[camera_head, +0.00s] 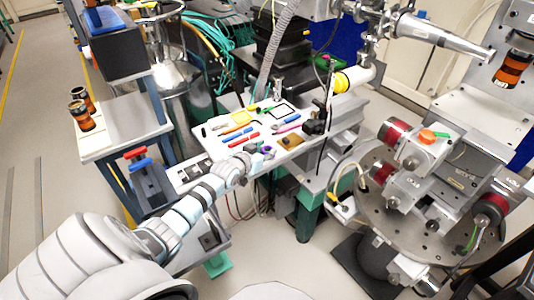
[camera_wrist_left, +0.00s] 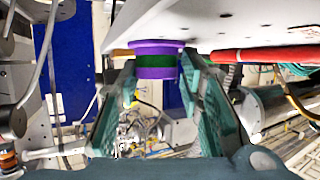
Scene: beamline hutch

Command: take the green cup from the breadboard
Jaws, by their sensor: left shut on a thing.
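The white breadboard (camera_head: 232,149) stands on a bench in the middle of the head view, with several small items on it. My left gripper (camera_head: 254,157) reaches its near edge from the lower left. In the left wrist view, the gripper (camera_wrist_left: 158,80) is shut on a short round cup-like piece, purple with a dark green band (camera_wrist_left: 157,60), between its teal fingers. In the head view only a bit of purple (camera_head: 267,150) shows beside the fingers. The piece is close to the breadboard (camera_wrist_left: 215,22); I cannot tell whether they touch. My right gripper is not seen.
Left is a side table with two orange-and-black jars (camera_head: 80,115). Right is a round metal stage (camera_head: 405,235) with red-ringed motors.

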